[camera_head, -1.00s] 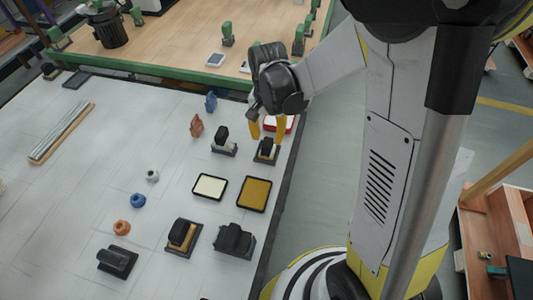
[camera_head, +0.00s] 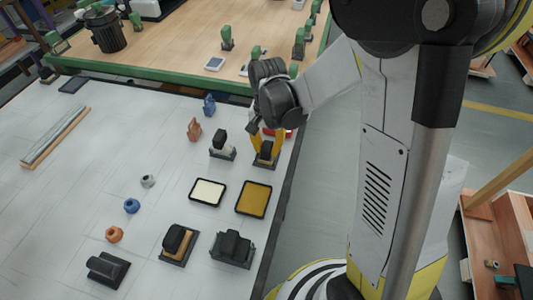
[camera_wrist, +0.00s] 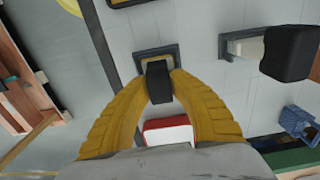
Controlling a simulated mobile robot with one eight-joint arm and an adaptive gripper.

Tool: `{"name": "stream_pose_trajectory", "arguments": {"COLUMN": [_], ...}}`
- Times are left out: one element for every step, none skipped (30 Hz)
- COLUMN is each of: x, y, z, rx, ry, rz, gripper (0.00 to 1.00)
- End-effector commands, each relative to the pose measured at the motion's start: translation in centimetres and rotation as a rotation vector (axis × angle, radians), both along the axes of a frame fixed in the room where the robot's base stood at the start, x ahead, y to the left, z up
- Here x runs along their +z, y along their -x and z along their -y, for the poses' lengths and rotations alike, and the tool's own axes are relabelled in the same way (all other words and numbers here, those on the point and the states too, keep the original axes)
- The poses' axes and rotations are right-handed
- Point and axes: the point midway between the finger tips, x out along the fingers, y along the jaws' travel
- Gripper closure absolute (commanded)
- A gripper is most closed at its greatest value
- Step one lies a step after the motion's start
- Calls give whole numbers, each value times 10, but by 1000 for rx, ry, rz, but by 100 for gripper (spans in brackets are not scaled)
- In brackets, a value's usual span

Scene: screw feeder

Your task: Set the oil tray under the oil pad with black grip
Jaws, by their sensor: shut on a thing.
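My gripper's yellow fingers (camera_wrist: 159,82) are shut on a black grip (camera_wrist: 157,84) in the wrist view. In the head view my gripper (camera_head: 267,152) stands over the same black-gripped pad (camera_head: 265,154), which is on a small dark base (camera_wrist: 143,56); the fingers hide part of it. A shallow black-rimmed tray with a golden-yellow inside (camera_head: 253,199) lies in front of it on the white table. A similar tray with a cream inside (camera_head: 207,192) lies to its left. I cannot tell the pad's underside.
A white block with black grip (camera_head: 222,144) stands left of my gripper. A red and white box (camera_wrist: 168,130) is close behind. Black-gripped blocks (camera_head: 178,242) (camera_head: 233,247) stand at the front.

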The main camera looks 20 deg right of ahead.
Motion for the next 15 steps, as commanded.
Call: {"name": "stream_pose_trajectory", "arguments": {"x": [0,1,2,4,6,8,11,13,17,19,22,25,27,29,32], "y": [0,0,0,0,0,0,0,0,1,1,1,1,1,1,1], "z": [0,0,0,0,0,0,0,0,0,0,0,0,0,0,0], "rx": [0,0,0,0,0,0,0,0,0,0,0,0,0,0,0], "ry": [0,0,0,0,0,0,0,0,0,0,0,0,0,0,0], "rz": [0,0,0,0,0,0,0,0,0,0,0,0,0,0,0], "gripper": [100,100,100,100,100,100,100,100,100,100,100,100,100,100,100]}}
